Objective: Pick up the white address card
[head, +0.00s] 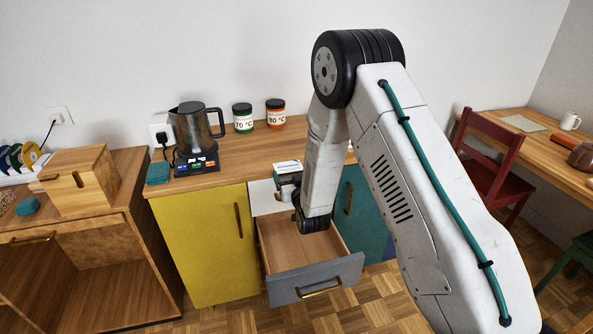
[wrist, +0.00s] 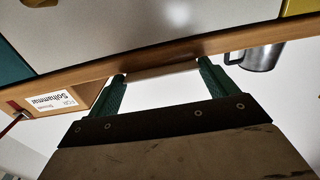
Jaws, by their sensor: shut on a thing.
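In the wrist view, my gripper (wrist: 162,70) has its two green fingers at the front edge of the counter. A thin pale strip, which I take to be the white address card (wrist: 160,71) seen nearly edge-on, spans the gap between the fingertips; no writing on it can be read there. In the head view, my gripper (head: 288,178) is at the counter's front edge above the open drawer, partly hidden by my arm. A small white piece with dark marks (head: 288,164) shows there.
The grey-fronted drawer (head: 318,280) stands open and looks empty below my gripper. A kettle (head: 195,128) and two jars (head: 243,118) stand on the counter (head: 235,160). A metal mug (wrist: 262,57) shows in the upside-down wrist view. A red chair (head: 492,165) is at right.

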